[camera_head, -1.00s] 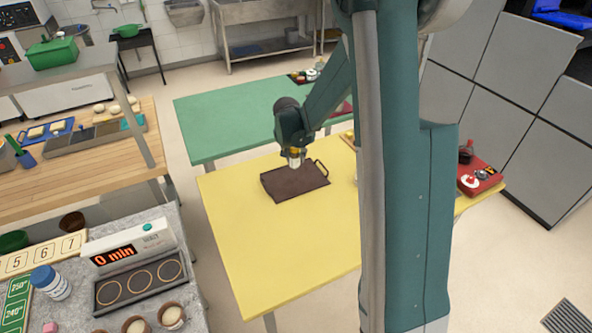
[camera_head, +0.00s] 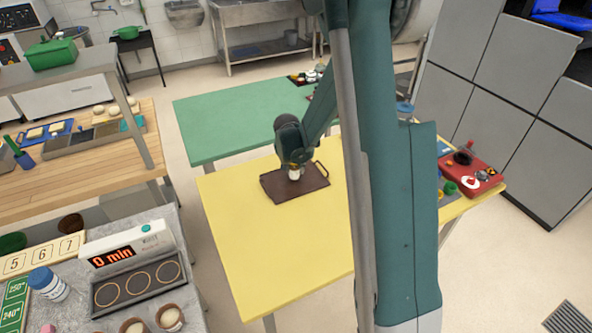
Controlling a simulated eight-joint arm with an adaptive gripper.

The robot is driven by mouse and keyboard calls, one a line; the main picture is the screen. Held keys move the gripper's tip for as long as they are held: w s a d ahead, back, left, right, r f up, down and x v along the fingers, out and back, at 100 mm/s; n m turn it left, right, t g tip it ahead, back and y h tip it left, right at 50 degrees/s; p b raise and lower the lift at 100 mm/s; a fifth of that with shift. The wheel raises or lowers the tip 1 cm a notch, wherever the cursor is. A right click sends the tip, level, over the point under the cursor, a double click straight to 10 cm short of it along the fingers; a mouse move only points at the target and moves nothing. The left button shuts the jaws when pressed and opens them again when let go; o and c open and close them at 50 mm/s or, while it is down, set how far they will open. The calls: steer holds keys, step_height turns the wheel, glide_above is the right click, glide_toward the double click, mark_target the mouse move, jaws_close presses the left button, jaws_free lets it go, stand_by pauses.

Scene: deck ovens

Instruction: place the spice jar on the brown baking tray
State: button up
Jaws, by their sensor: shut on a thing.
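The brown baking tray (camera_head: 282,193) lies on the yellow table (camera_head: 285,235), with a handle at its right end. My gripper (camera_head: 295,169) points down over the middle of the tray. It is shut on the spice jar (camera_head: 294,175), a small pale jar that looks upright. The jar's upper part is hidden by the gripper. The jar's base is at or just above the tray surface; I cannot tell whether it touches.
My arm hides the middle right of the yellow table. A red tray (camera_head: 480,184) with small items sits at its right end. A green table (camera_head: 240,112) stands behind. The yellow table's front left is clear.

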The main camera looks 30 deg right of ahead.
mark_target(293, 168)
steer(key=shift+f, duration=0.5)
steer(key=shift+f, duration=0.15)
steer(key=o, duration=1)
steer(key=shift+c, duration=0.2)
steer(key=shift+p+v, duration=0.6)
steer(key=shift+v, duration=5.05)
steer(key=shift+s+r, duration=0.1)
steer(key=shift+r, duration=0.4)
steer(key=shift+a+r, duration=0.15)
